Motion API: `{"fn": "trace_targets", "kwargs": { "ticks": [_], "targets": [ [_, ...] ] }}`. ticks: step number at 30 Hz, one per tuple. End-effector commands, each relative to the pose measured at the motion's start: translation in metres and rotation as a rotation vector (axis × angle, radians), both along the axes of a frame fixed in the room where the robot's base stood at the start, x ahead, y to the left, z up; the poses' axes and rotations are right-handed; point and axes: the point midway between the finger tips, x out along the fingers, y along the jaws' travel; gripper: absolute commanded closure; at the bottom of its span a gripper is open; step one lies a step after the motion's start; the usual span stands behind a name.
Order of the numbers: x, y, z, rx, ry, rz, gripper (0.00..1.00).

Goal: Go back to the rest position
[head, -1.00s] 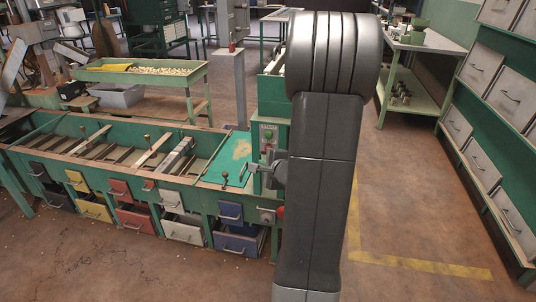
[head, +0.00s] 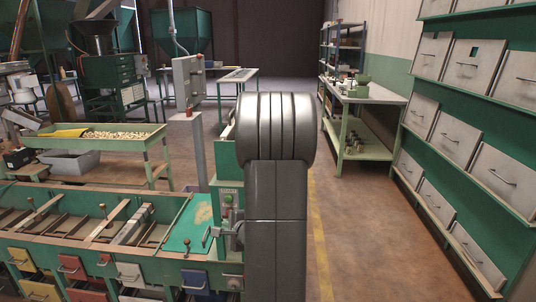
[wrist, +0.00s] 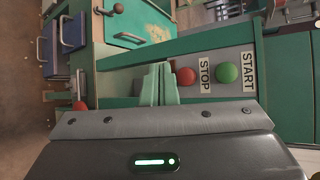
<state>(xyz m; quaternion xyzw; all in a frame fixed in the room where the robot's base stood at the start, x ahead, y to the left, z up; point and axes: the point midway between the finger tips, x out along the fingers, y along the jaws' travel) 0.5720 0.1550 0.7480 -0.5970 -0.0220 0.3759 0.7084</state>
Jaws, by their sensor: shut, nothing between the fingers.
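My arm (head: 275,200) stands upright in the middle of the head view, and its dark grey links hide what is behind them. I cannot make out my gripper's fingers there. In the wrist view my gripper (wrist: 159,84) shows two pale green fingers close together, shut with nothing between them. Its dark grey housing fills the bottom of that view. The fingers appear in front of the green control panel, beside the red STOP button (wrist: 186,76). The green START button (wrist: 227,72) is to its right. I cannot tell how far the fingers are from the panel.
The green sorting bench (head: 60,235) with coloured drawers runs along the left. A green tray table (head: 150,157) of nuts stands behind it. Grey hopper doors (head: 450,133) line the right wall, and a workbench (head: 365,93) stands farther back. The brown floor (head: 370,240) between is clear.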

Motion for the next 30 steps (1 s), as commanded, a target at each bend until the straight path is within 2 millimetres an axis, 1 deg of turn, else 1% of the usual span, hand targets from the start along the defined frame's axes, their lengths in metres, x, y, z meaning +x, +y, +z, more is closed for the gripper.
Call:
{"fn": "trace_targets", "kwargs": {
  "ticks": [1, 11, 12, 13, 21, 27, 30],
  "targets": [
    [0.000, 0.000, 0.005, 0.000, 0.006, 0.000, 1.00],
    [0.006, -0.001, 0.004, 0.001, 0.005, -0.002, 1.00],
    [-0.001, 0.000, -0.002, 0.001, 0.002, -0.001, 1.00],
    [-0.006, 0.000, -0.004, 0.000, 0.001, 0.000, 1.00],
    [-0.036, 0.001, -0.004, 0.000, 0.000, 0.000, 1.00],
    [-0.052, 0.002, -0.002, 0.000, 0.001, 0.000, 1.00],
    [-0.056, 0.002, -0.001, 0.001, 0.001, 0.000, 1.00]
  ]
}}
